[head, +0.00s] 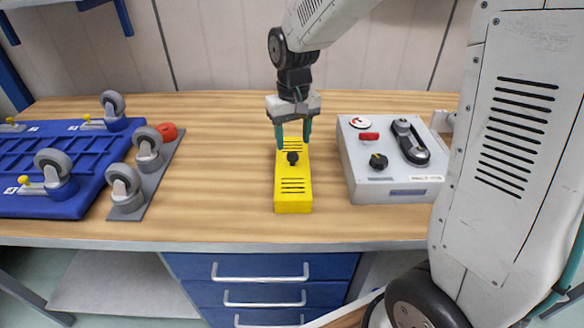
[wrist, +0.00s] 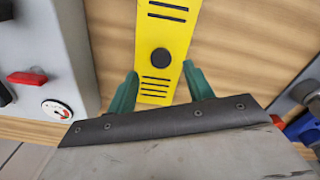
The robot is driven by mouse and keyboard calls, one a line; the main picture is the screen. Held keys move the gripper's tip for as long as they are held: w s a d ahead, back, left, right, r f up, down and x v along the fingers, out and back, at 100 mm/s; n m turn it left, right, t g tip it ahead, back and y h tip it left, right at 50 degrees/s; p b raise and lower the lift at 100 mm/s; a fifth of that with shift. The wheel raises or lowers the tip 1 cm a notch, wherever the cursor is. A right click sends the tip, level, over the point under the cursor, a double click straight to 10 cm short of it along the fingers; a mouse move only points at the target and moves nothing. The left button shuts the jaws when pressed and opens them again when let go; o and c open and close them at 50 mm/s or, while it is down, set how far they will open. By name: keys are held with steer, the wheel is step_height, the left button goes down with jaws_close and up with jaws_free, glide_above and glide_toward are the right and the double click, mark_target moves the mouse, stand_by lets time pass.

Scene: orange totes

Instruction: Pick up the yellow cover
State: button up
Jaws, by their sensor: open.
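The yellow cover (head: 293,198) is a long box with dark slots and a black knob on top, lying lengthwise on the wooden table in the head view. It also shows in the wrist view (wrist: 177,32), with its black round knob near the middle. My gripper (head: 292,143) is open and empty above the far part of the cover, pointing down. In the wrist view its two green fingers (wrist: 158,90) sit on either side of the yellow strip. I cannot tell whether the fingertips touch the cover.
A grey control box (head: 370,189) with a red switch, black knob and black handle stands close to the right. A blue wheeled frame (head: 60,206) and a grey plate with casters (head: 155,180) lie at left. Bare table (head: 225,165) lies between.

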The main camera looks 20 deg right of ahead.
mark_target(292, 155)
step_height(292, 155, down, 5)
steer(key=shift+a+f, duration=0.1)
steer(key=shift+f, duration=0.1)
jaws_close()
step_height(292, 155, up, 10)
stand_by(0.7)
